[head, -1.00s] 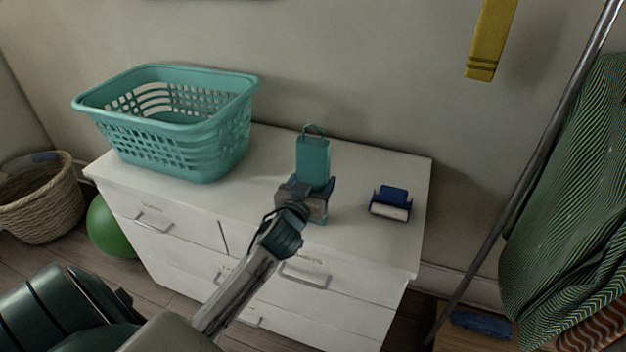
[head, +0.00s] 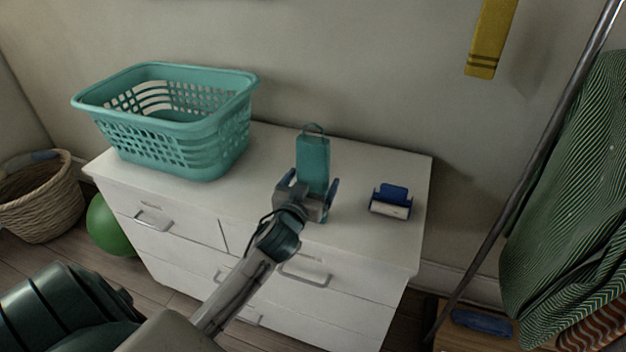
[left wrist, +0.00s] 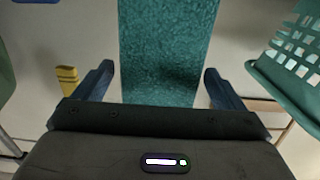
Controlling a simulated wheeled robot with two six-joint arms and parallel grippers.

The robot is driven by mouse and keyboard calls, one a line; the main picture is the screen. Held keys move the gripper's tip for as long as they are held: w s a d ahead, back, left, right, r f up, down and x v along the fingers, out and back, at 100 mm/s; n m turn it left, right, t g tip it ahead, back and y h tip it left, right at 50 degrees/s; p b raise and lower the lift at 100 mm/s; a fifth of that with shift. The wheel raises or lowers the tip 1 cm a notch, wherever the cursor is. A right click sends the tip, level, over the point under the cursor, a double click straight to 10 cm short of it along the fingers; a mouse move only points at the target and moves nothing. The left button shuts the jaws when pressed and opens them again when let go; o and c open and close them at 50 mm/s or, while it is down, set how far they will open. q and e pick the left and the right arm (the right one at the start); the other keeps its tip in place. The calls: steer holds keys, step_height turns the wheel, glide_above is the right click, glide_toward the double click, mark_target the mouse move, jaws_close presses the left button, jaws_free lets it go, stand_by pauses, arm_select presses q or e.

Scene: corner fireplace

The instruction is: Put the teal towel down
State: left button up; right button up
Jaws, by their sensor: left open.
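The teal towel (head: 313,160) is a narrow upright piece with a loop at its top. It stands at the white dresser top, right of the basket. My left gripper (head: 307,188) is at the towel's near side, with its fingers open on either side of it. In the left wrist view the towel (left wrist: 168,50) fills the middle, and gaps show between it and both fingers of the gripper (left wrist: 160,88). The towel's lower part is partly hidden by the gripper in the head view. My right gripper is not in view.
A teal laundry basket (head: 190,128) stands on the left of the white dresser (head: 260,160). A blue-and-white item (head: 391,201) lies to the right. A wicker basket (head: 40,205) and green ball (head: 108,226) are on the floor. A metal pole (head: 530,180) leans at right.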

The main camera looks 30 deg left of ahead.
arm_select(q)
steer(key=shift+v, duration=1.1)
steer(key=b+v, duration=0.2)
steer(key=v, duration=0.6)
steer(key=shift+s, duration=0.35)
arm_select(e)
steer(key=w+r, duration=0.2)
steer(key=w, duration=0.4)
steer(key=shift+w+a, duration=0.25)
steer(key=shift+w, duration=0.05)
